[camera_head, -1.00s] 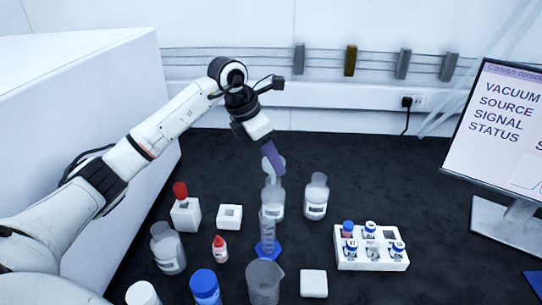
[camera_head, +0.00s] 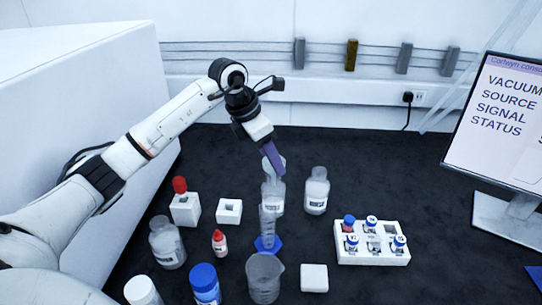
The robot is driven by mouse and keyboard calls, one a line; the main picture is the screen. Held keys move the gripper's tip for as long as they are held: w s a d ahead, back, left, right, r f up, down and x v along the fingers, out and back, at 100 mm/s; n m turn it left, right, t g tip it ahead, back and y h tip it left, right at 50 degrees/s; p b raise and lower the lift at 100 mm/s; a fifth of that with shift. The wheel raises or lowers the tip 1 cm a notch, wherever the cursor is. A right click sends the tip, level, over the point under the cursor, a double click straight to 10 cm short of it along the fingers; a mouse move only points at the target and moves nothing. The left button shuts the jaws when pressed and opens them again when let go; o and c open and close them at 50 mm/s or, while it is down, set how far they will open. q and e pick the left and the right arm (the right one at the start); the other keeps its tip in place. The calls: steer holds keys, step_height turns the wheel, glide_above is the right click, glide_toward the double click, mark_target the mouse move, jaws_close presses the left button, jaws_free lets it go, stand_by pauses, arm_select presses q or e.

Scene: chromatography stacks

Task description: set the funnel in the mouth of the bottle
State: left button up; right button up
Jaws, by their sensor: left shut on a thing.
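My left gripper (camera_head: 275,160) reaches in from the left with purple fingers pointing down. It is shut on the funnel (camera_head: 281,162), a small translucent piece mostly hidden by the fingers. The funnel is directly over a clear labelled bottle (camera_head: 273,197). The funnel and the bottle's mouth overlap in the picture, and I cannot tell whether the stem is inside the mouth or just above it. A similar clear bottle (camera_head: 316,192) stands just to the right. My right gripper is not in view.
A graduated cylinder (camera_head: 267,228) with a blue base stands in front of the bottle, and a beaker (camera_head: 264,278) stands nearer. A white vial rack (camera_head: 372,257) is at right. Jars and small blocks stand at left. The dark bench behind the bottles is clear.

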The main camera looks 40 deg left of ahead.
arm_select(q)
steer(key=o, duration=1.5)
steer(key=shift+r+p, duration=2.85)
steer(key=shift+r, duration=0.7)
steer(key=shift+f, duration=0.1)
step_height(320, 180, down, 7)
steer(key=b, duration=0.5)
steer(key=shift+b, duration=0.35)
